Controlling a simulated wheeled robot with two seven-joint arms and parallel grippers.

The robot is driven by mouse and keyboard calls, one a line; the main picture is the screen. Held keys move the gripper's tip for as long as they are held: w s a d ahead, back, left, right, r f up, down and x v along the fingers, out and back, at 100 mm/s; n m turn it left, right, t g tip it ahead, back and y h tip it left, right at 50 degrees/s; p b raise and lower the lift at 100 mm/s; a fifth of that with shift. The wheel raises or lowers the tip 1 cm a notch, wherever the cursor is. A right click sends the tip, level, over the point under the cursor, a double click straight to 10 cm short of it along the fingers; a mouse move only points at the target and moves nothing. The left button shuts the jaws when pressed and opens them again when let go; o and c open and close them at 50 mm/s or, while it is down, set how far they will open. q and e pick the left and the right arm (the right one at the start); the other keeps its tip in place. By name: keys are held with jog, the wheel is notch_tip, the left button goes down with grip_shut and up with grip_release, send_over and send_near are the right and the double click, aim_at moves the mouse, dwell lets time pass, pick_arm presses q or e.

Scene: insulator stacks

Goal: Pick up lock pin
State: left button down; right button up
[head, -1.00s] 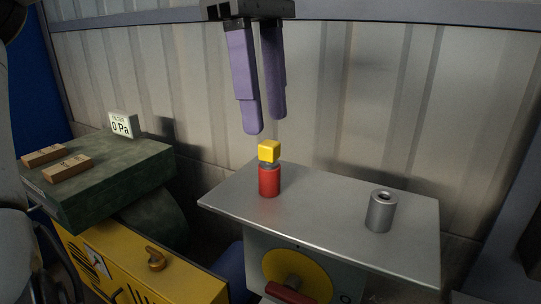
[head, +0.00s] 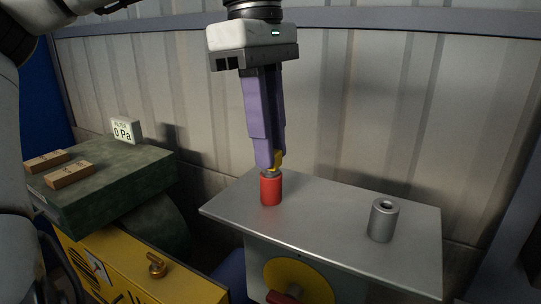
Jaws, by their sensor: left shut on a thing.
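The lock pin appears to be the piece with the yellow cube-shaped head (head: 278,160), standing upright in the top of a red cylinder (head: 271,190). The red cylinder stands on the left part of the grey metal table (head: 335,206). My left gripper (head: 270,164), with long purple fingers, points down from above and is shut on the yellow head. The fingers hide most of the head; a grey neck shows just below it, at the cylinder's top. My right gripper is not in view.
A grey hollow cylinder (head: 383,220) stands on the right of the table. At left, a dark green box (head: 110,180) carries two wooden blocks (head: 69,175) and a "0 Pa" gauge (head: 126,131). A yellow cabinet (head: 130,280) is at lower left. The table's middle is clear.

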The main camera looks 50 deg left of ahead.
pick_arm(q)
jog(key=shift+r, duration=0.1)
notch_tip(320, 180, up, 10)
dwell(0.5)
